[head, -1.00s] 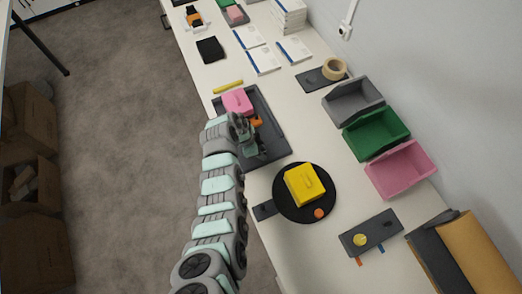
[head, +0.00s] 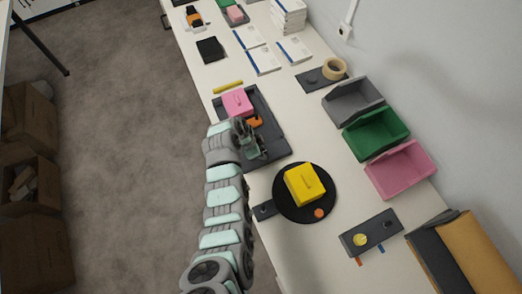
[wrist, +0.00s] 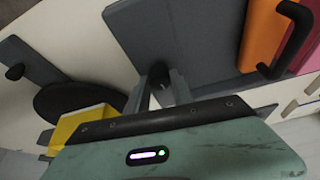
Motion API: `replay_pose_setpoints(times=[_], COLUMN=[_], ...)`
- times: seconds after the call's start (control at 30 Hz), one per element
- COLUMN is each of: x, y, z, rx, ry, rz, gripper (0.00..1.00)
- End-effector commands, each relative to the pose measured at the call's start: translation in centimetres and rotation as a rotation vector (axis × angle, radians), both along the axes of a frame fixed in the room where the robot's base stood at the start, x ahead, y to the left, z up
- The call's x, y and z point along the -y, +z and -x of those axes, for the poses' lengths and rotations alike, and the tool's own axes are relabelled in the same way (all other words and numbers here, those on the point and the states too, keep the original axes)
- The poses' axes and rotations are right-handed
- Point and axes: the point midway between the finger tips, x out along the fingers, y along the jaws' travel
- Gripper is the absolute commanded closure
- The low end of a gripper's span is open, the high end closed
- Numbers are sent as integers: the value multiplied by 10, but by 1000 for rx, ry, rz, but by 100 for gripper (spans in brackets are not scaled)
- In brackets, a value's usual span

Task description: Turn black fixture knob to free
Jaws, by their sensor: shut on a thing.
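The dark grey fixture (head: 273,127) lies along the left edge of the table and also fills the upper middle of the wrist view (wrist: 195,30). Its black knob (wrist: 159,72) stands between my two fingertips in the wrist view. My gripper (wrist: 160,90) is shut on the knob; it also shows over the near part of the fixture in the head view (head: 256,148), where it hides the knob. A pink block (head: 237,102) sits on the far part of the fixture, with an orange piece (head: 255,121) beside it. The knob's turn angle cannot be read.
A yellow box (head: 304,184) sits on a black round turntable (head: 288,211) nearer me, with a small knobbed plate (head: 264,210) beside it. Grey (head: 352,103), green (head: 377,133) and pink (head: 402,170) bins line the wall side. A yellow stick (head: 228,87) lies beyond the fixture.

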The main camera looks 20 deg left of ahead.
Motion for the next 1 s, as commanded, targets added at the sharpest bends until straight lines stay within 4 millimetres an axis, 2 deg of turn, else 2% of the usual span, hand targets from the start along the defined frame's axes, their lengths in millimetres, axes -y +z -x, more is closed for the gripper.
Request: replay_pose_setpoints(times=[1.0], x=[7], y=[-1], z=[2], rx=[2], ry=[945], rz=[-1], gripper=[100])
